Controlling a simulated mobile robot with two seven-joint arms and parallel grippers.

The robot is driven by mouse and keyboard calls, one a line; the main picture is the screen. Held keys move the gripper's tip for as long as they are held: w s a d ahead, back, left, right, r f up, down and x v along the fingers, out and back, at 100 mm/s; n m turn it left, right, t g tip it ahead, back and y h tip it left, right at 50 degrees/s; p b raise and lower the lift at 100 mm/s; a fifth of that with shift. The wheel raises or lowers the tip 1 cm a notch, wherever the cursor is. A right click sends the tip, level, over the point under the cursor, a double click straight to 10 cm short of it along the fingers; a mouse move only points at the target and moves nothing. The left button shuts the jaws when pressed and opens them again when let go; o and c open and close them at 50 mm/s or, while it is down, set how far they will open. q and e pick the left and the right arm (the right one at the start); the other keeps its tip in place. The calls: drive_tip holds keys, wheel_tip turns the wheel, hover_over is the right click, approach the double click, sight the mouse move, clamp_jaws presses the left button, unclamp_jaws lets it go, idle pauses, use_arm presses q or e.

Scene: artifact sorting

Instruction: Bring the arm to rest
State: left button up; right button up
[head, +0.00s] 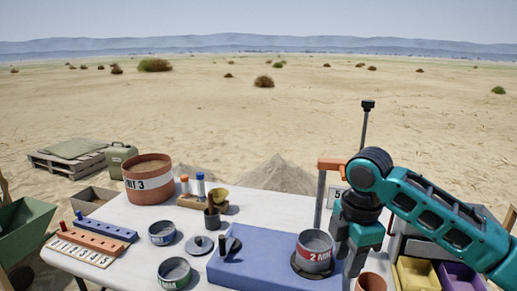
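My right arm comes in from the right, and its gripper (348,258) points down just right of the grey sieve with the red "2 MM" band (315,256). That sieve sits on a dark ring on the blue block (240,273). The dark fingers are small and partly hidden by the wrist, so their opening is unclear. I see nothing held in them. I cannot tell whether they touch the sieve. My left gripper is not in view.
The white table (134,270) carries a "3"-marked bucket (148,180), a blue-banded sieve (162,233), a green-banded sieve (174,274) and a grey lid (199,245). Yellow (417,275) and purple (460,277) bins lie right.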

drive_tip(key=s+a+f+m+t+y, duration=0.25)
drive_tip(key=a+f+m, duration=0.2)
drive_tip(key=f, duration=0.45)
drive_tip(key=s+a+f+m+t+y, duration=0.25)
drive_tip(key=a+f+m, duration=0.2)
drive_tip(key=f, duration=0.45)
drive_tip(key=s+d+f+m+t+h, duration=0.1)
drive_tip(key=s+d+f+m+t, duration=0.1)
drive_tip(key=s, duration=0.5)
drive_tip(key=s+d+f+m+t+h, duration=0.2)
drive_tip(key=s+d+f+m+t, duration=0.1)
drive_tip(key=s+d+f+m, duration=0.2)
drive_tip(key=s+d+m, duration=0.1)
drive_tip(key=d, duration=0.1)
drive_tip(key=shift+s+d+m, duration=0.3)
drive_tip(key=shift+s+d, duration=0.05)
drive_tip(key=shift+s, duration=0.05)
